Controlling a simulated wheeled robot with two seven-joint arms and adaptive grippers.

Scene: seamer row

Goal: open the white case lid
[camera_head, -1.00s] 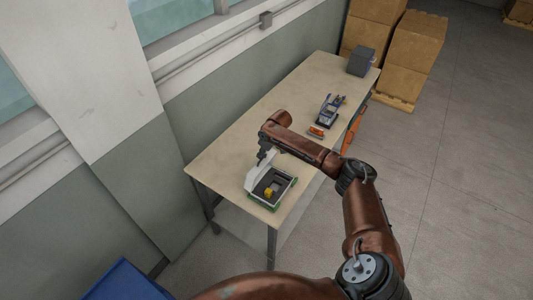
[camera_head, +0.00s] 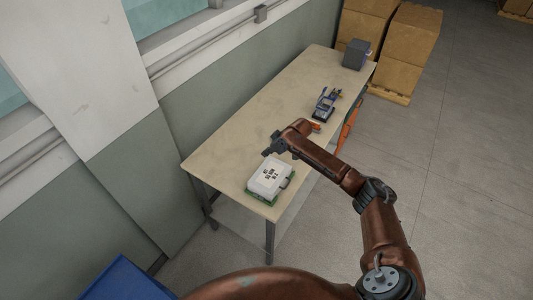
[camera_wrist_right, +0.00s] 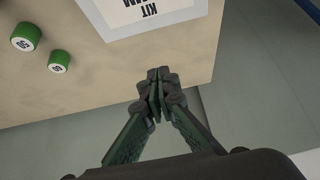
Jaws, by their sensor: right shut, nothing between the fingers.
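The white case (camera_head: 267,178) sits on the near end of the table with its lid down flat. Dark printing shows on the lid, and a green edge shows around its base. The case's printed lid also shows at the top of the right wrist view (camera_wrist_right: 178,20). My right gripper (camera_head: 267,153) is just beyond the case in the head view, apart from the lid. In the right wrist view its fingertips (camera_wrist_right: 158,80) are together with nothing between them. My left gripper is out of view.
The case rests on a long beige table (camera_head: 232,143). Two green cylinders (camera_wrist_right: 27,37) (camera_wrist_right: 60,61) show in the right wrist view. Cardboard boxes (camera_head: 408,45) stand past the table.

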